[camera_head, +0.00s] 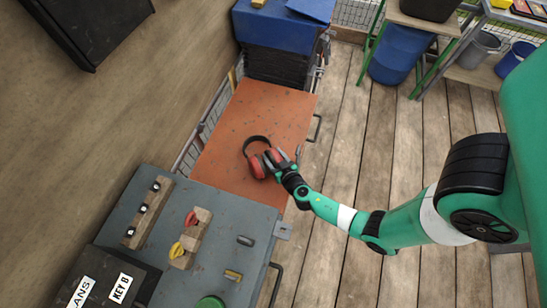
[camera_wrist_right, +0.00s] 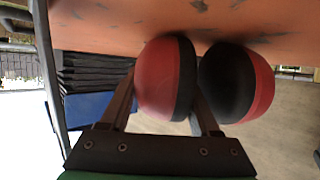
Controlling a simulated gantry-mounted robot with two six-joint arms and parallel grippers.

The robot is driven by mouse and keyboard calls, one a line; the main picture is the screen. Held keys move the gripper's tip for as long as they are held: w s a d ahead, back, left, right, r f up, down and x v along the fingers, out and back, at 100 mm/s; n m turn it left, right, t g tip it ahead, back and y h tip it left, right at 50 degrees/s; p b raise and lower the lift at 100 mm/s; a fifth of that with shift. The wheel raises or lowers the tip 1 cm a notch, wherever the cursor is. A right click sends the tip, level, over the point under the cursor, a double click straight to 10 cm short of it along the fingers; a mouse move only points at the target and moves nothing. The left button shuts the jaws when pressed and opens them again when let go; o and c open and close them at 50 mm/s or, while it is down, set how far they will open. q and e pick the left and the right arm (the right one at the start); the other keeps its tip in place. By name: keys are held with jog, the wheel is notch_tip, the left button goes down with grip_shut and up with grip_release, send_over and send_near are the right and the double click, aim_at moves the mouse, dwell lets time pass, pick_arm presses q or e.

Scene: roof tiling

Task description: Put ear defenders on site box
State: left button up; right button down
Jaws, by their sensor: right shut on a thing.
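The ear defenders (camera_head: 257,142), with a black headband and red and black cups, are at the orange top (camera_head: 253,108) of a box, near its right side. My right gripper (camera_head: 277,163) reaches in from the right and is shut on one cup. In the right wrist view the red cup (camera_wrist_right: 166,78) sits between the two fingers, with the other cup (camera_wrist_right: 236,82) beside it on the right. The cups are close under or against the orange surface there; I cannot tell whether they touch it. My left gripper is not in view.
A blue box (camera_head: 272,33) stands behind the orange top. Plank floor (camera_head: 340,120) lies clear to the right, with a blue barrel (camera_head: 396,55) beyond.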

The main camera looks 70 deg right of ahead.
jog(key=shift+c, duration=2)
grip_release()
jog(key=shift+r, duration=0.1)
jog(key=p+v, duration=0.2)
jog(key=v, duration=1)
